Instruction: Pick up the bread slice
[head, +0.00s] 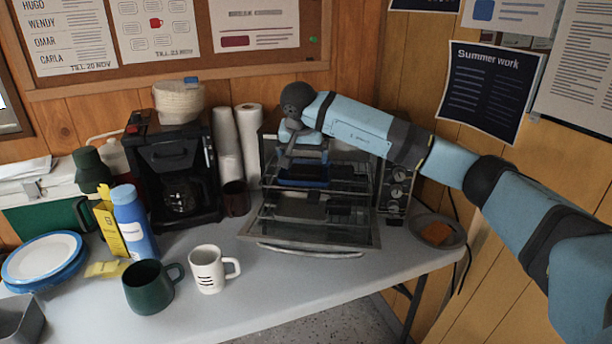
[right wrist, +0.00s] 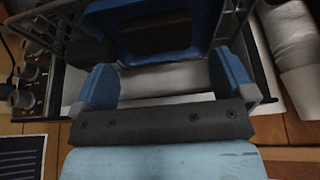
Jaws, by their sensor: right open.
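An orange-brown flat piece (head: 436,233) that looks like the bread slice lies on a dark round plate (head: 456,238) at the right end of the table. My right gripper (head: 303,160) is open at the front of the toaster oven (head: 397,190), to the left of that plate. Its two blue fingers (right wrist: 165,88) stand apart in the right wrist view. A blue-edged dark shape (right wrist: 160,38) shows beyond them; I cannot tell what it is. No bread shows clearly between the fingers. My left gripper is out of view.
The oven door (head: 315,236) hangs open over the table. A coffee maker (head: 180,165) and stacked cups (head: 228,145) stand left of it. A white mug (head: 208,270), green mug (head: 150,288) and blue bottle (head: 133,222) stand in front. The table's front right is clear.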

